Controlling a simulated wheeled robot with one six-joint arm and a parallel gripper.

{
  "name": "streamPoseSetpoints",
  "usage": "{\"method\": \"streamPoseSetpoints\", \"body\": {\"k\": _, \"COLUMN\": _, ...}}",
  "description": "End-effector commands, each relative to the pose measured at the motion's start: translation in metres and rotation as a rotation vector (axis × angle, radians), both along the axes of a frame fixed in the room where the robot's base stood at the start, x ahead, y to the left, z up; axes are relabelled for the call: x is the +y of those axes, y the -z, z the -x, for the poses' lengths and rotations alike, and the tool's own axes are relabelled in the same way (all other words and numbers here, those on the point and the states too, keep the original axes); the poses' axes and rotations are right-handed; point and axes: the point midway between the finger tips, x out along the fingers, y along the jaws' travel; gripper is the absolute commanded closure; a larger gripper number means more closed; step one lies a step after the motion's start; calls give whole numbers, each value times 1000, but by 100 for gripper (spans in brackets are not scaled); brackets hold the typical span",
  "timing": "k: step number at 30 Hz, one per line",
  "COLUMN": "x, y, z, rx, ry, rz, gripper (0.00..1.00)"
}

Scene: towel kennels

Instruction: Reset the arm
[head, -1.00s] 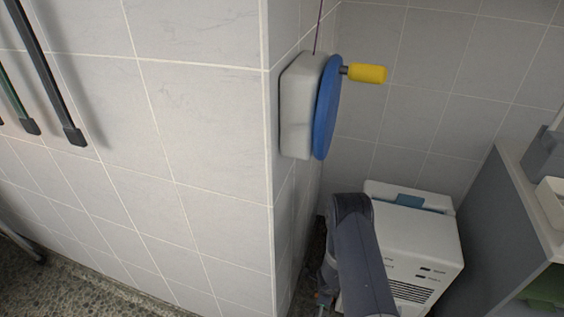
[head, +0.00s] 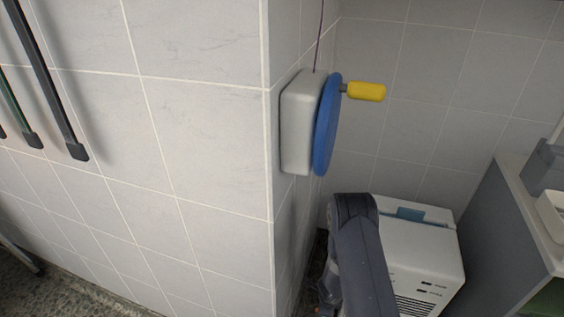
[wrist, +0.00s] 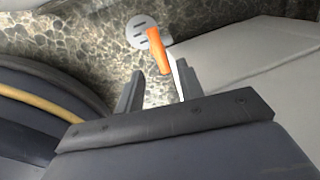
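My gripper (wrist: 157,88) shows in the wrist view with its two dark fingers apart, pointing down toward the pebbled floor. No object is clearly clamped between them. An orange-handled thing (wrist: 157,52) with a pale, thin strip shows beside the right fingertip; I cannot tell whether it touches the finger. In the head view my dark arm hangs bent at the lower middle, and my gripper is not clearly visible there.
A wall-mounted grey box with a blue wheel (head: 327,125) and yellow handle (head: 366,92) is above my arm. A white machine (head: 420,255) stands close behind it, a grey cabinet (head: 500,235) to the right.

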Motion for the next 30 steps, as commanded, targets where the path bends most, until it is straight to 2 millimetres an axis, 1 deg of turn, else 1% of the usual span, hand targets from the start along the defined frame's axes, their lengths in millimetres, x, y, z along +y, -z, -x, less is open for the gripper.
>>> {"method": "streamPoseSetpoints", "body": {"k": 1, "x": 1, "y": -12, "z": 1, "rx": -2, "ry": -1, "rz": 0, "gripper": 64}}
{"method": "streamPoseSetpoints", "body": {"k": 8, "x": 4, "y": -57, "z": 10, "rx": -1, "ry": -1, "rz": 0, "gripper": 64}}
{"method": "streamPoseSetpoints", "body": {"k": 9, "x": 4, "y": -54, "z": 11, "rx": 1, "ry": 0, "rz": 0, "gripper": 64}}
{"method": "streamPoseSetpoints", "body": {"k": 10, "x": 3, "y": -40, "z": 10, "rx": 3, "ry": 0, "rz": 0, "gripper": 64}}
{"method": "streamPoseSetpoints", "body": {"k": 12, "x": 2, "y": -25, "z": 7, "rx": 3, "ry": 1, "rz": 0, "gripper": 64}}
{"method": "streamPoseSetpoints", "body": {"k": 21, "x": -1, "y": 24, "z": -3, "rx": 1, "ry": 2, "rz": 0, "gripper": 64}}
{"method": "streamPoseSetpoints", "body": {"k": 28, "x": -3, "y": 53, "z": -9, "rx": 1, "ry": 2, "rz": -1, "gripper": 64}}
{"method": "streamPoseSetpoints", "body": {"k": 30, "x": -4, "y": 55, "z": -10, "rx": -1, "ry": -25, "rz": 0, "gripper": 64}}
